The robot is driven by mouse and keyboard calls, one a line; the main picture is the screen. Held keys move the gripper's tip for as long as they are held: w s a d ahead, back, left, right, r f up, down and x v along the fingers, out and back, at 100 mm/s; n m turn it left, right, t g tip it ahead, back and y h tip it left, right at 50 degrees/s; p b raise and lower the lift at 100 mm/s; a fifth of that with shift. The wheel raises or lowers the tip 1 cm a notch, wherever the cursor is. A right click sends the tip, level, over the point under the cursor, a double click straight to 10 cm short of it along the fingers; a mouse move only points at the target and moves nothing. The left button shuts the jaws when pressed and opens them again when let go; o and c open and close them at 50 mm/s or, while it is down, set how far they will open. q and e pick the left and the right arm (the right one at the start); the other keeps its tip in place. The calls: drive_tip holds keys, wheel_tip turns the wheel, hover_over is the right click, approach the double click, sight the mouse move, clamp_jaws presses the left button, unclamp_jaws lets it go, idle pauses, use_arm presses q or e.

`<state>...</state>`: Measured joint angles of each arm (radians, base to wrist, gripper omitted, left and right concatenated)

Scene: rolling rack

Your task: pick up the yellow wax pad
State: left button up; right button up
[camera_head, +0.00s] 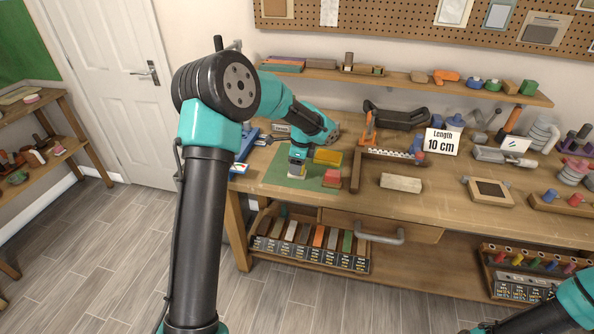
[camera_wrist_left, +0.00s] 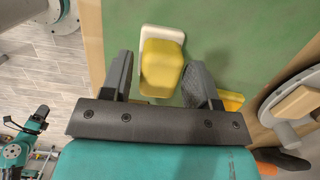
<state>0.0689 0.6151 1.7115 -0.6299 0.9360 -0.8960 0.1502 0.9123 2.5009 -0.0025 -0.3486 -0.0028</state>
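My left gripper (camera_head: 297,158) reaches down over the green mat (camera_head: 274,178) on the workbench. In the left wrist view, the gripper (camera_wrist_left: 158,65) is open, with one finger on each side of a yellow pad on a white base (camera_wrist_left: 161,66). Gaps show between the pad and the fingers, and nothing is gripped. In the head view, the gripper mostly hides this pad. A separate yellow block (camera_head: 328,157) sits just to the right, and a yellow corner (camera_wrist_left: 232,100) shows behind the right finger in the wrist view.
A red-topped block (camera_head: 332,178) sits on the mat's right side. A wooden rail (camera_head: 357,168) and a pale wood block (camera_head: 401,182) lie further right. A "Length 10 cm" sign (camera_head: 442,142) stands behind. The bench front between the block and the framed tray (camera_head: 488,191) is fairly clear.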

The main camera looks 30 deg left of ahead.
use_arm(q)
drive_tip(key=c, duration=0.8)
drive_tip(key=shift+o, duration=0.2)
drive_tip(key=shift+r, duration=0.1)
drive_tip(key=shift+s+r, duration=0.1)
drive_tip(key=shift+r, duration=1.65)
drive_tip(key=s+d+r, duration=0.1)
drive_tip(key=s+d, duration=0.7)
drive_tip(key=s, duration=0.5)
drive_tip(key=shift+s+d+r, duration=0.15)
drive_tip(key=shift+s, duration=0.1)
drive_tip(key=o, duration=0.4)
drive_tip(key=shift+c, duration=1.4)
